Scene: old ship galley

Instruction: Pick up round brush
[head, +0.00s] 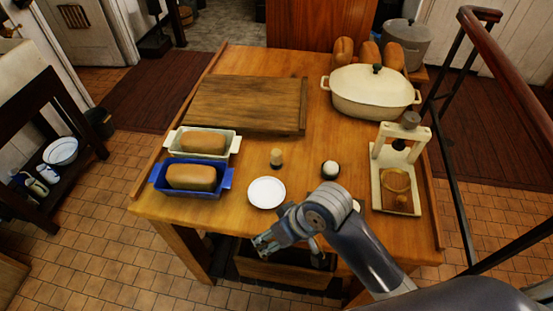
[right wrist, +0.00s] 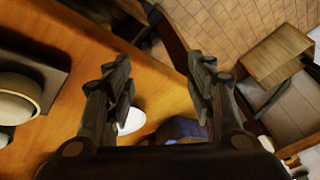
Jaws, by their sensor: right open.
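Two small round things stand on the wooden table, and I cannot tell for sure which is the round brush. One is a short, upright tan and dark piece (head: 276,157) behind the white plate. The other is a black round piece with a white top (head: 330,169), to its right. My right gripper (head: 262,245) is in front of the plate, near the table's front edge, apart from both pieces. In the right wrist view its two fingers (right wrist: 160,95) are spread with nothing between them. My left gripper is not in view.
The white plate (head: 266,192) lies near the front edge. Blue (head: 192,192) and pale (head: 232,146) loaf pans with bread stand left. A dark board (head: 247,100) lies behind. A cream lidded pot (head: 370,103) and a cream press (head: 386,199) stand right. The table middle is mostly clear.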

